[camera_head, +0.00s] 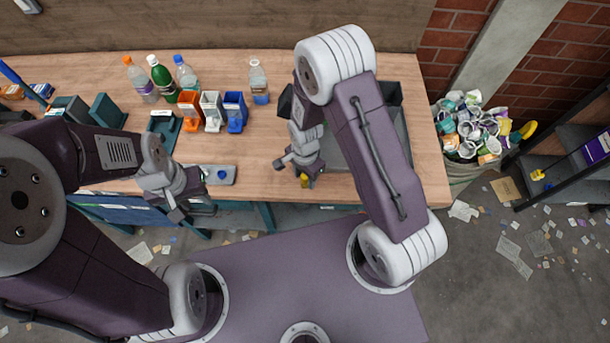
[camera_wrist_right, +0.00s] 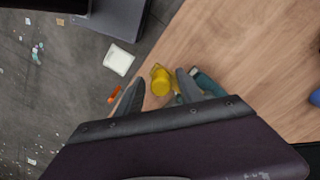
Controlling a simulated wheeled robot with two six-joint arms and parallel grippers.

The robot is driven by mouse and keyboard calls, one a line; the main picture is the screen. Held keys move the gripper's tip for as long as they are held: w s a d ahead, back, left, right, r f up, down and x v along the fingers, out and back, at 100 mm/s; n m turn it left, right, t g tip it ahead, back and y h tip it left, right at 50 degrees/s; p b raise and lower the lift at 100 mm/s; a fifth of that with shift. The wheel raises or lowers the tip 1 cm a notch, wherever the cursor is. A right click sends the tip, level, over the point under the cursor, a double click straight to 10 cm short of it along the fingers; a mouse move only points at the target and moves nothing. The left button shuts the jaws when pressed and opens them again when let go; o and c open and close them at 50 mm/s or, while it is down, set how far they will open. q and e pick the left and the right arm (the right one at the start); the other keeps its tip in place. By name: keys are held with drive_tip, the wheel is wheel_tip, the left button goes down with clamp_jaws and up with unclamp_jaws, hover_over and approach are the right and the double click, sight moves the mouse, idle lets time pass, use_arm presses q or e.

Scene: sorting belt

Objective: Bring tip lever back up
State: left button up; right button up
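The yellow knob of the tip lever (camera_head: 304,181) is at the front edge of the table, below the grey tray (camera_head: 399,112). In the right wrist view the yellow knob (camera_wrist_right: 160,82) lies between and just beyond my right fingertips, with a gap showing beside it. My right gripper (camera_head: 302,170) is open right over the knob; it also shows in the wrist view (camera_wrist_right: 160,92). The lever's shaft is mostly hidden. My left gripper (camera_head: 191,208) is open and empty over the table's front edge at the left.
Small orange (camera_head: 190,110), white (camera_head: 212,110) and blue (camera_head: 235,112) bins stand on the table, with several bottles (camera_head: 162,77) behind. A plate with a blue button (camera_head: 222,175) lies near the front edge. A full waste basket (camera_head: 470,172) stands at the right.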

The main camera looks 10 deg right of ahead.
clamp_jaws()
idle(1.2)
